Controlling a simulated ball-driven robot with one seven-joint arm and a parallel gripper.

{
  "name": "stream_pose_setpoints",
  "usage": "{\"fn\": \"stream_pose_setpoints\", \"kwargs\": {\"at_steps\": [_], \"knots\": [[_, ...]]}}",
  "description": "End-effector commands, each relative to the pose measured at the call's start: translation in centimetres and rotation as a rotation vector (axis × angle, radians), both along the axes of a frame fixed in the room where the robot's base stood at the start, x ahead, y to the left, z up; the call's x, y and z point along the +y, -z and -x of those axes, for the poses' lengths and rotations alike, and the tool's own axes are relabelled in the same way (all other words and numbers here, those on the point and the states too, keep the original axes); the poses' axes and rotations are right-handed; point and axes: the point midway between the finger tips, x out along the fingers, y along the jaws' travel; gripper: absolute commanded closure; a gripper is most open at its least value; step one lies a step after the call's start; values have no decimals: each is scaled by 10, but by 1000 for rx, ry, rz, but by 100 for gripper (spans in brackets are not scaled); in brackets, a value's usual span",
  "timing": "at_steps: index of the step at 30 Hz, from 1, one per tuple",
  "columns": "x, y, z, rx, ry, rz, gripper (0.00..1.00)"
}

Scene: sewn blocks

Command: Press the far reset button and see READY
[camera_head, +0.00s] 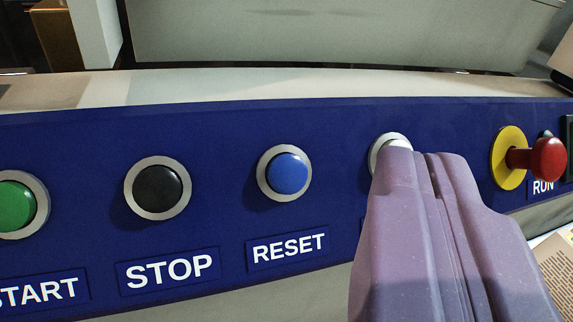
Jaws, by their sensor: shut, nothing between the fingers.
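The blue RESET button (288,174) sits in a grey ring on the blue panel, with a white RESET label (287,248) below it. My gripper (424,155) is shut and empty, its purple fingers together. Its tips overlap the lower part of a pale button (388,143) to the right of RESET; whether they touch it I cannot tell. The label under that pale button is mostly hidden by the gripper. No READY text shows.
On the blue panel (226,130) are a black STOP button (158,191) and a green START button (15,206) to the left. A red knob (547,160) on a yellow disc (508,157) protrudes at the right, beside a partly hidden RUN label (543,187).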

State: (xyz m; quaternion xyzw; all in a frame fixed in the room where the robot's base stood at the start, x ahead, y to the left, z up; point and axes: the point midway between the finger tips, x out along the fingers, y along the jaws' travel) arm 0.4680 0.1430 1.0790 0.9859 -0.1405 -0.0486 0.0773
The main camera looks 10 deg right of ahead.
Motion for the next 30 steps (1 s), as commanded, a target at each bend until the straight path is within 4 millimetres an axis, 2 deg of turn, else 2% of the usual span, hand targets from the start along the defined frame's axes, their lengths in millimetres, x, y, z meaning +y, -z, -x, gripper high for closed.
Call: {"fn": "stream_pose_setpoints", "kwargs": {"at_steps": [6,15,30], "knots": [[7,24,-24,-1,0,0,100],[14,43,-48,0,-1,0,100],[15,46,-53,0,-1,0,100]]}}
